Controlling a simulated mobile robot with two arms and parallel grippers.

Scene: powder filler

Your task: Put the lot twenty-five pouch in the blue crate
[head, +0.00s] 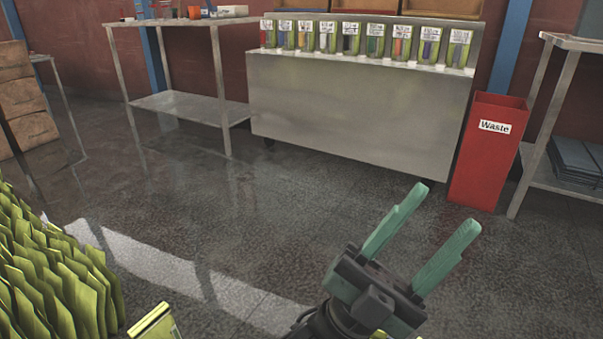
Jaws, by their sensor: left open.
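Many yellow-green pouches (60,275) stand packed together at the lower left; I cannot read any lot number on them. A single yellow-green pouch (155,322) shows apart from them at the bottom edge, partly cut off. My left gripper (443,208) has teal fingers spread apart with nothing between them. It is over the floor at the lower right, away from the pouches. A row of labelled yellow-green packs (364,41) stands on a steel cabinet at the back, their labels too small to read. No blue crate is in view. My right gripper is not in view.
The steel cabinet (350,110) stands against the back wall. A red waste bin (488,150) is to its right, beside a metal rack (545,160). A steel table (180,105) and cardboard boxes (25,105) are on the left. The middle floor is clear.

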